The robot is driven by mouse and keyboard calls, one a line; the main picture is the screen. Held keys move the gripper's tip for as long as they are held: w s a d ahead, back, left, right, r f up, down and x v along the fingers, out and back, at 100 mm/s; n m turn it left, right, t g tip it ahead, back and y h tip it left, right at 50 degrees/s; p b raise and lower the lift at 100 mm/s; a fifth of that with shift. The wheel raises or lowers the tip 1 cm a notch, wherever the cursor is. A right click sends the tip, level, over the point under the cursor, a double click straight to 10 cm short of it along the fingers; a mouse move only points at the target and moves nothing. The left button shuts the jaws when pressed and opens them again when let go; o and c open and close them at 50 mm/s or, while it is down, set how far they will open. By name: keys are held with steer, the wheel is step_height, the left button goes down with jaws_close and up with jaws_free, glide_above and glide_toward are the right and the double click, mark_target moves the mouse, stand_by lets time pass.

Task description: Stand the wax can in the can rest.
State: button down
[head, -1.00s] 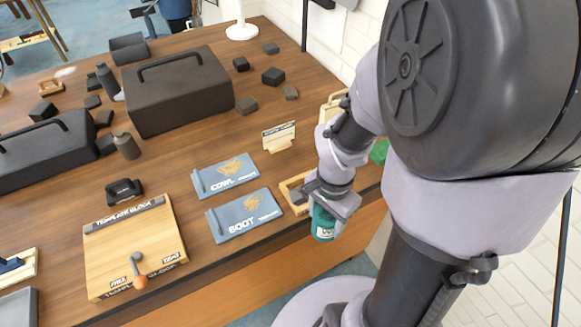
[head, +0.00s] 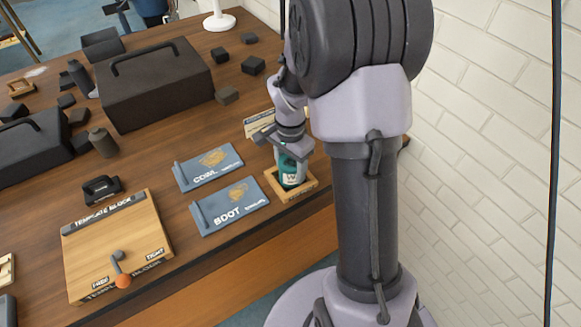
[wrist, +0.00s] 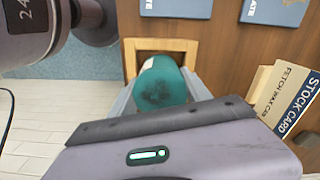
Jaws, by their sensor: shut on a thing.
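The wax can (head: 291,166) is teal with a white label. My gripper (head: 287,143) is shut on it near its top, and the can looks upright. The can rest (head: 306,190) is a square wooden frame near the table's front right edge. In the head view the can stands over or inside the rest; I cannot tell whether its base touches the bottom. In the wrist view the can (wrist: 162,84) covers part of the rest (wrist: 133,52), whose far rim and side walls show. My gripper's body hides the near side there.
The blue BOOT folder (head: 230,207) and COWL folder (head: 208,167) lie left of the rest. A stock card stand (head: 262,124) is just behind it, and it also shows in the wrist view (wrist: 287,98). The template block (head: 115,245) sits further left.

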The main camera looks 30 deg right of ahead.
steer(key=shift+f, duration=0.2)
steer(key=shift+c, duration=2.4)
jaws_free()
step_height(320, 180, up, 12)
steer(key=p, duration=0.4)
steer(key=shift+r, duration=0.1)
steer(key=s+a+r+n+t+y, duration=0.2)
steer(key=s+a+r+n+t, duration=0.3)
steer(key=s+a+r+n, duration=0.5)
steer(key=s+a+r, duration=0.3)
steer(key=s+a, duration=0.3)
steer(key=s, duration=0.1)
steer(key=shift+a+t, duration=0.15)
steer(key=shift+t, duration=0.25)
